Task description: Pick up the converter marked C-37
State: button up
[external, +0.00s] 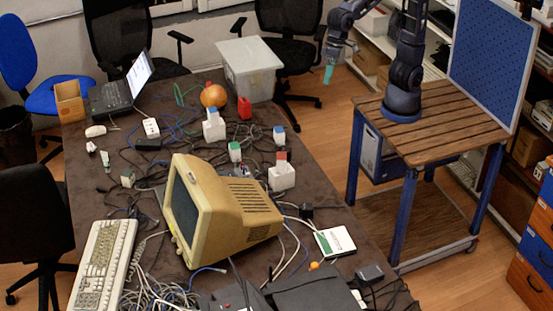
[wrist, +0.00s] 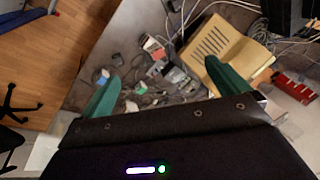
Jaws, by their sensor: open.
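Several small blocks with coloured tops stand among cables on the dark table. One is blue-topped in a white holder (external: 214,127), one green-topped (external: 235,152), one blue-topped (external: 279,135), and one red-topped in a white holder (external: 281,175). No marking is legible, so I cannot tell which is the converter C-37. My gripper (external: 328,74) is up beyond the table's right edge, apart from all the blocks. In the wrist view, its green fingers (wrist: 163,69) are spread with nothing held; a red-topped block (wrist: 153,46) and a blue-topped block (wrist: 100,75) show below.
A beige monitor (external: 215,210) stands mid-table, with a keyboard (external: 104,265) to its left. An orange ball (external: 214,95), a red object (external: 244,107) and a translucent bin (external: 249,68) are at the back. Cables cover much of the table (external: 325,205). Open floor separates it from my wooden-topped stand.

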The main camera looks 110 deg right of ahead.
jog(key=w+a+f+m, duration=0.1)
jog(key=w+a+f, duration=0.25)
jog(key=a, duration=0.35)
jog(key=w+a+f+m, duration=0.2)
jog(key=w+a, duration=0.3)
jog(key=a, duration=0.2)
jog(key=m+g+y, duration=0.1)
jog(key=m+g, duration=0.2)
jog(key=m, duration=0.5)
send_over(370, 272)
jog(key=d, duration=0.2)
jog(key=f, duration=3.6)
jog(key=shift+s+a, duration=0.15)
jog(key=shift+s, duration=0.05)
jog(key=shift+x, duration=2.8)
jog(key=shift+w, duration=0.1)
jog(key=shift+c, duration=0.2)
jog(key=c, duration=1)
